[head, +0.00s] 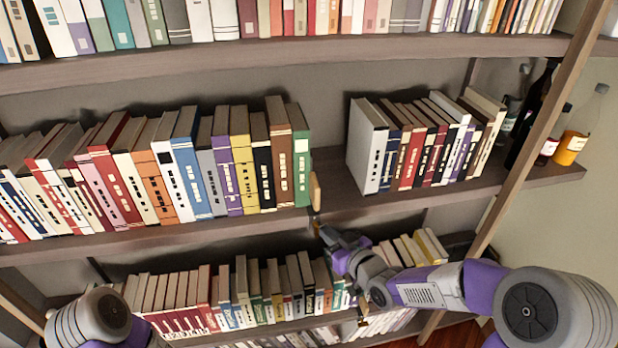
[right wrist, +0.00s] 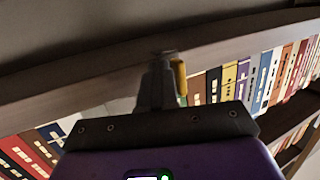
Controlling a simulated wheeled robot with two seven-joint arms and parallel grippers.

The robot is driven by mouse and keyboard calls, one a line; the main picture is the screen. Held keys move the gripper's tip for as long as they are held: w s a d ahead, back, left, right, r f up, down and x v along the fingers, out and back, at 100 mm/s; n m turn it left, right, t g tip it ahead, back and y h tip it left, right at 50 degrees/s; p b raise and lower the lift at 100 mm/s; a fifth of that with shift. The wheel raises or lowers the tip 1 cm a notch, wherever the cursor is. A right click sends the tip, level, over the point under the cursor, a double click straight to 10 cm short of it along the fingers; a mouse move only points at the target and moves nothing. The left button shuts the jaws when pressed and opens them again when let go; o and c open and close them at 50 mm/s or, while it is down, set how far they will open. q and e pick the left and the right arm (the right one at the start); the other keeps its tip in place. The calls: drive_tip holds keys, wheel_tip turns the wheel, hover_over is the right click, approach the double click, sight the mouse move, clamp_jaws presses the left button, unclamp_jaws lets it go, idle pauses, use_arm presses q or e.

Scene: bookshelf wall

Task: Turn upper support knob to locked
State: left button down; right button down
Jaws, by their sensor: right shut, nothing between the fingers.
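The upper support knob (head: 315,190) is a tan, upright, elongated piece at the front edge of the middle shelf, just right of the green book. It also shows as a yellowish piece in the right wrist view (right wrist: 181,76), close beside the right side of the fingers. My right gripper (head: 320,230) is just below the knob, by the shelf edge. In the right wrist view its fingers (right wrist: 160,70) are together and hold nothing. I cannot tell whether they touch the knob. My left gripper is out of view.
The middle shelf (head: 140,243) carries a long row of books at left and a shorter row (head: 420,140) at right. Bottles (head: 573,145) stand at the far right. A small brown fitting (head: 361,318) is at the lower shelf, under my right arm.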

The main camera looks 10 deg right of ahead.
drive_tip(key=shift+d+p, duration=0.5)
drive_tip(key=shift+d, duration=1.5)
drive_tip(key=p+v, duration=0.1)
drive_tip(key=v, duration=0.6)
drive_tip(key=s+a+f+m+g+h, duration=0.1)
drive_tip(key=s+a+f+m+g, duration=0.15)
drive_tip(key=f, duration=0.85)
drive_tip(key=s+a+f+m+g+h, duration=0.1)
drive_tip(key=a+f+m+g, duration=0.25)
drive_tip(key=f, duration=0.75)
drive_tip(key=s+a+f+g, duration=0.3)
drive_tip(key=s+f+g, duration=0.1)
drive_tip(key=s+f, duration=0.2)
drive_tip(key=s+a+f+m+g, duration=0.1)
drive_tip(key=s+a+f+g, duration=0.2)
drive_tip(key=s+f, duration=0.4)
drive_tip(key=shift+s+a+g, duration=0.4)
drive_tip(key=shift+s+g, duration=0.2)
drive_tip(key=shift+s, duration=0.25)
